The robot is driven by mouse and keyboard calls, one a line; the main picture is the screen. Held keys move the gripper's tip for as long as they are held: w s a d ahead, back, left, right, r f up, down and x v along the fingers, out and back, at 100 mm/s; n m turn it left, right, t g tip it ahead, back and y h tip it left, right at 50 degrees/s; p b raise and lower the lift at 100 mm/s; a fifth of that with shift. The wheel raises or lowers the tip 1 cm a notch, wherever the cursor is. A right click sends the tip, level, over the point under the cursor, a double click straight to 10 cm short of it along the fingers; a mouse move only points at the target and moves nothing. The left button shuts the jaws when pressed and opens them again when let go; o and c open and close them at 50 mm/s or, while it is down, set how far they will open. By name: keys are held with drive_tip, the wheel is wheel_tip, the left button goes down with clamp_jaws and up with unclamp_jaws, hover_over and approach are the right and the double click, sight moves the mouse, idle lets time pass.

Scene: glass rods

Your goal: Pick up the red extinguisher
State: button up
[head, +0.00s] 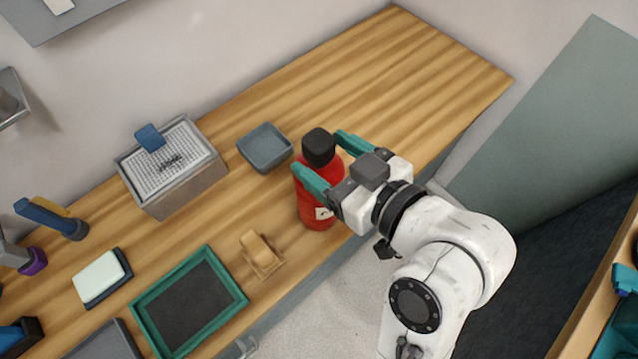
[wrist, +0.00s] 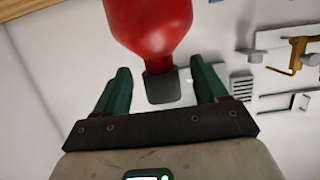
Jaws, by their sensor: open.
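The red extinguisher (head: 318,200) stands upright near the front edge of the wooden bench, with a dark cap on top and a white label on its side. My gripper (head: 330,162) is at its upper part, with one green finger on each side of it. In the wrist view the red extinguisher (wrist: 150,22) appears upside down, and its dark cap (wrist: 162,88) lies between the two open fingers of my gripper (wrist: 160,88). Gaps show between the cap and both fingers there. Part of the extinguisher's right side is hidden by my gripper in the head view.
A grey-blue tray (head: 265,166) sits just behind the extinguisher. A metal box with a grid top (head: 190,180), a small wooden stand (head: 262,268) and a green-rimmed tray (head: 240,298) are to the left. The bench's far right part (head: 420,70) is clear.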

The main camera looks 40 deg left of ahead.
drive_tip(key=shift+x, duration=1.1)
clamp_jaws()
drive_tip(key=shift+r, duration=0.15)
